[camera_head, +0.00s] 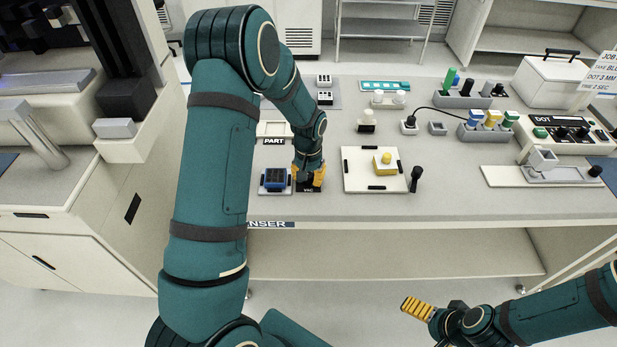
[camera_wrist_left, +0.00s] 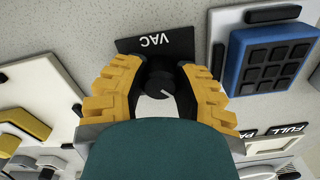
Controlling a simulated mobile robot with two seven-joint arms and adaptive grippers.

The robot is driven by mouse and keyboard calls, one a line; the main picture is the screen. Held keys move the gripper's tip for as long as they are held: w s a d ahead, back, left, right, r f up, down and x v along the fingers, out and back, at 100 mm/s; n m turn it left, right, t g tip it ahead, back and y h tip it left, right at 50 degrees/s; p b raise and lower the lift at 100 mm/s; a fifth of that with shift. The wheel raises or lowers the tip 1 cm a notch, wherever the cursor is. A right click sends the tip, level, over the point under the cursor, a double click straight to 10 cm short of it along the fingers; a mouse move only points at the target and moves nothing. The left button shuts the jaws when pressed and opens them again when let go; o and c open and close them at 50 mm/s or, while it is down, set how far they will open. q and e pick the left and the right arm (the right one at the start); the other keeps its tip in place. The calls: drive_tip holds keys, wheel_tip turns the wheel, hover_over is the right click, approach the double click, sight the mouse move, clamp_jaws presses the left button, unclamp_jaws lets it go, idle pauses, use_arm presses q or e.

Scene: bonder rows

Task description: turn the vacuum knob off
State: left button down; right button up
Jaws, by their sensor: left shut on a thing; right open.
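The vacuum knob (camera_wrist_left: 158,84) is black and round with a white pointer line, and shows in the left wrist view beside a black plate marked VAC (camera_wrist_left: 155,41). My left gripper (camera_wrist_left: 160,88) has its yellow fingers on both sides of the knob and is shut on it. In the head view my left gripper (camera_head: 309,177) points down at the bench front, where it hides the knob; part of the VAC label (camera_head: 309,190) shows below it. My right gripper (camera_head: 420,308) is open and empty, low in front of the bench.
A blue gridded block (camera_head: 275,179) on a white base stands just left of my left gripper. A white plate (camera_head: 354,180) with a yellow block (camera_head: 384,163) lies to the right, with a black-handled tool (camera_head: 416,178) beside it. The front right of the bench (camera_head: 450,205) is clear.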

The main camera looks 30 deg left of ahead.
use_arm(q)
drive_tip(key=shift+n, duration=0.6)
drive_tip(key=c, duration=0.6)
unclamp_jaws()
drive_tip(key=shift+c, duration=0.2)
